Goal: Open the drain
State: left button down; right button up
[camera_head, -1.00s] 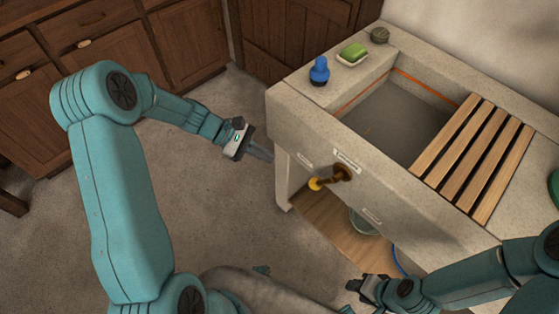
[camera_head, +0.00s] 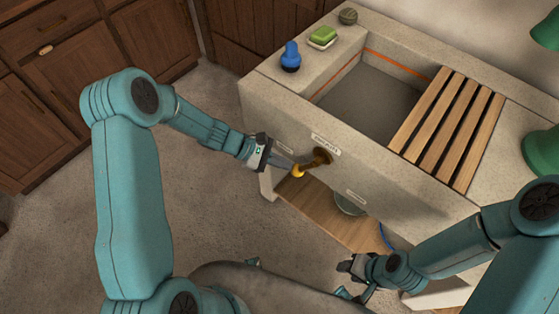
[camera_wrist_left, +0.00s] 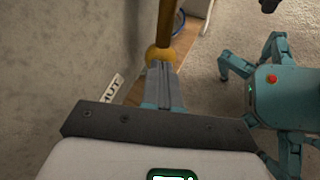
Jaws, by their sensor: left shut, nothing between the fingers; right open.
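The sink (camera_head: 265,105) is a stone trough with grey water or a grey floor inside its basin (camera_head: 368,97). On its front is a brass drain lever (camera_head: 318,160) with a yellow knob (camera_head: 298,171) and a label (camera_head: 326,143) above it. My left gripper (camera_head: 290,167) is shut and empty, its fingertips at the knob. In the left wrist view the shut fingers (camera_wrist_left: 159,82) point at the yellow knob (camera_wrist_left: 160,54) and appear to touch or nearly touch it. A "SHUT" label (camera_wrist_left: 113,88) shows beside them. My right gripper (camera_head: 348,267) is open, low in front of the sink.
A wooden slatted rack (camera_head: 450,125) covers the sink's right part. A blue bottle-like object (camera_head: 290,57), green soap (camera_head: 323,36) and a round dark item (camera_head: 348,16) stand on the rim. A bowl (camera_head: 348,206) sits on the shelf below. Floor at left is clear.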

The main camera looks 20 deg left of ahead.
pick_arm(q)
jog(key=shift+f, duration=0.1)
jog(key=s+d+f+n+h+b, duration=0.3)
jog(key=d+f+n+h+b, duration=0.1)
jog(key=d+h+b, duration=0.5)
jog(key=shift+s+d+f+n+h+b, duration=0.2)
jog(key=shift+n+h+b, duration=0.15)
jog(key=shift+b, duration=0.35)
jog(key=shift+s, duration=0.1)
dwell(0.5)
jog(key=shift+f, duration=0.1)
